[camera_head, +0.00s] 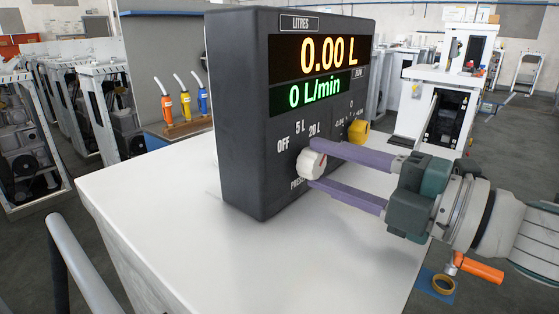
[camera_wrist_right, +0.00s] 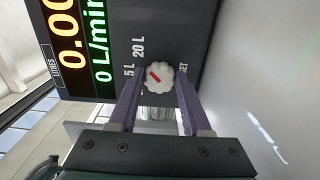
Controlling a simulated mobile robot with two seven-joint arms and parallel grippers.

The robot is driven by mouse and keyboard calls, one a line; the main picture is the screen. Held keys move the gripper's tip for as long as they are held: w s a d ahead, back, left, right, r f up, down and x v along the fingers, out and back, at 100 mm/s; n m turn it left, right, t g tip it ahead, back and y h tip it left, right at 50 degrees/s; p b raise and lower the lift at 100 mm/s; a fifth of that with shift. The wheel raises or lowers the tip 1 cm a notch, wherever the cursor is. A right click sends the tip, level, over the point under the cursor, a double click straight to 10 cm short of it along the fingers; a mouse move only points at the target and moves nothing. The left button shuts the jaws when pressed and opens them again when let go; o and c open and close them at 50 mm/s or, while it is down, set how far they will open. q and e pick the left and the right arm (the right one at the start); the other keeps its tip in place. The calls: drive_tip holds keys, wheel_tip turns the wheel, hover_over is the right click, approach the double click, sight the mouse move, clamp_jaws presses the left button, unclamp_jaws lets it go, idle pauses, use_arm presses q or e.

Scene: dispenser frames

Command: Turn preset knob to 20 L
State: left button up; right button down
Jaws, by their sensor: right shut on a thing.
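The preset knob (camera_head: 311,164) is white and scalloped, low on the front of a dark meter box (camera_head: 234,100). It also shows in the right wrist view (camera_wrist_right: 158,78) with a red mark pointing up-left there, roughly between the 5 L and 20 L labels. My right gripper (camera_head: 318,166) comes in from the right, its purple fingers shut on the knob from above and below in the head view. In the right wrist view the fingers (camera_wrist_right: 158,98) flank the knob. The display reads 0.00 L and 0 L/min. My left gripper is not in view.
A yellow knob (camera_head: 358,131) sits right of the preset knob, close to the upper finger. The box stands on a white top (camera_head: 160,215), bare in front. Colored nozzles (camera_head: 185,103) stand behind at left. Dispenser frames (camera_head: 455,90) stand farther back.

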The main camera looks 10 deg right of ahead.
idle(0.3)
drive_tip(key=shift+c, duration=1.8)
unclamp_jaws()
drive_tip(key=shift+s+d+f, duration=0.1)
drive_tip(key=shift+s+d, duration=0.25)
drive_tip(key=shift+s, duration=0.1)
drive_tip(key=b+v, duration=0.2)
drive_tip(key=v, duration=0.5)
drive_tip(key=shift+s+d, duration=0.2)
drive_tip(key=shift+s, duration=0.1)
drive_tip(key=shift+s+d, duration=0.35)
drive_tip(key=shift+s, duration=0.1)
